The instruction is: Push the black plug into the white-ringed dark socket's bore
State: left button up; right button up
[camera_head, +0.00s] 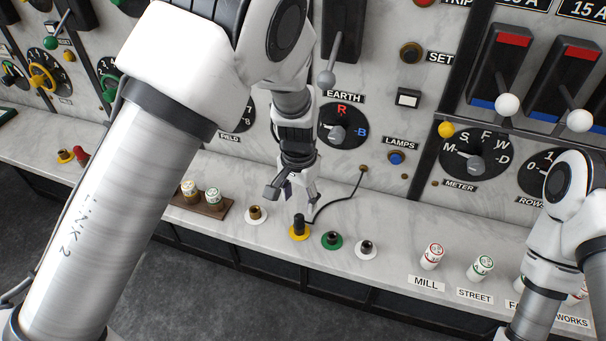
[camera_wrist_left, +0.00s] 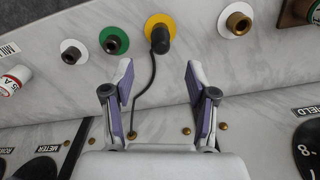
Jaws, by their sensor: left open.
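The black plug (camera_head: 299,224) stands upright at the yellow-ringed socket (camera_head: 300,234), its black cord running back to the panel. In the left wrist view the plug (camera_wrist_left: 160,40) lies just beyond the fingertips, between their lines. My left gripper (camera_head: 297,195) is open and empty, behind and above the plug; its two fingers show apart in the wrist view (camera_wrist_left: 159,72). Two sockets have white rings: a darker one (camera_head: 367,248) right of the green-ringed socket, and a brassy one (camera_head: 256,214) left of the plug. My right gripper is out of view.
The green-ringed socket (camera_head: 332,240) stands between the plug and the darker white-ringed socket. White labelled fuses (camera_head: 432,257) line the ledge to the right. A brown block (camera_head: 200,205) with two fuses is to the left. The upright panel with knobs rises behind.

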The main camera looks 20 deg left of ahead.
aim_at(300, 215)
pick_arm(q)
notch_tip(300, 215, down, 8)
jog(key=shift+r+p, duration=0.25)
jog(key=shift+p, duration=0.65)
jog(key=shift+w+f, duration=0.15)
jog(key=shift+f, duration=0.1)
grip_shut()
jog(key=shift+r, duration=0.2)
jog(key=shift+r+p, duration=0.6)
jog(key=shift+p, duration=0.05)
jog(key=shift+r+p, duration=1.35)
jog(key=shift+r, duration=0.2)
